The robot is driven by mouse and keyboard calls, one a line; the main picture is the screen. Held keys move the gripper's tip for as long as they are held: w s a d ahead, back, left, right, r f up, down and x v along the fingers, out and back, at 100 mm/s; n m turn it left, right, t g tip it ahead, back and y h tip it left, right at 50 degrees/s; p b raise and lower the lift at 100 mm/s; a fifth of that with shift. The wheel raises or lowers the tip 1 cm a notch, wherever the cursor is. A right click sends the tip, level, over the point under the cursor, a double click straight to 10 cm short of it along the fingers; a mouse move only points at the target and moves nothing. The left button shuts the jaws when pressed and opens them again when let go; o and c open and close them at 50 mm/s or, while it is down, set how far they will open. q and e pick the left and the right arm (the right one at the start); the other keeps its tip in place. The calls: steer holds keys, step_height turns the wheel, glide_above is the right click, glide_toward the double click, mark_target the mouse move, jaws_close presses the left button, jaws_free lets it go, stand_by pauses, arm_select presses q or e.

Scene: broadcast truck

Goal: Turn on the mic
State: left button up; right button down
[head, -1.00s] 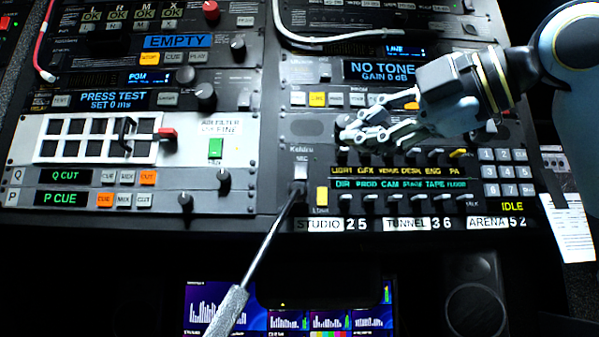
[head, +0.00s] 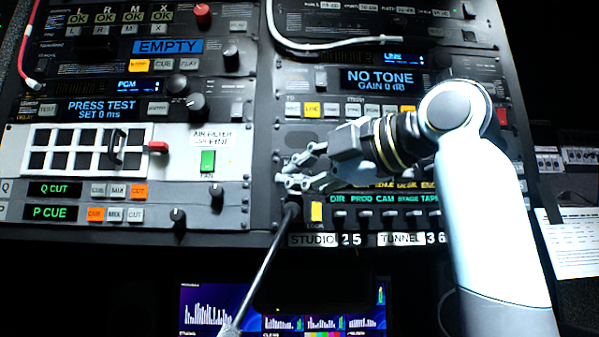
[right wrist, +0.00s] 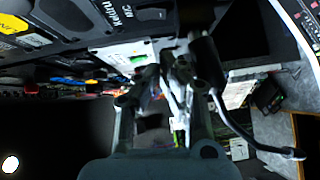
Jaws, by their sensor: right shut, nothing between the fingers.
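The gooseneck mic (head: 263,258) rises from the panel on a thin dark stalk and leans down toward the lower left; its grey head is partly cut off at the bottom edge. My right gripper (head: 286,172) is shut and empty, in front of the panel just above the stalk's base. It hides the pale key under the MIC label in the head view. In the right wrist view my shut fingers (right wrist: 170,65) are close to the panel, with the dark stalk base (right wrist: 206,62) just right of them. I cannot tell whether they touch anything. My left gripper is out of view.
A yellow key (head: 316,211) sits right of the stalk's base. A row of small switches (head: 385,213) runs to its right. The green FAN key (head: 208,160) is to the left. Monitors (head: 210,307) stand below the panel.

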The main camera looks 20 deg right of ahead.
mark_target(276, 192)
steer(key=w, duration=0.1)
steer(key=w+d, duration=0.1)
steer(key=w+p, duration=0.1)
steer(key=shift+w+d+f, duration=0.15)
steer(key=shift+w+f, duration=0.05)
steer(key=shift+f, duration=0.05)
steer(key=shift+w+d+f+n+t+b, duration=0.15)
steer(key=shift+w+f+n+t+b, duration=0.2)
steer(key=shift+b, duration=0.85)
steer(key=shift+s+r, duration=0.15)
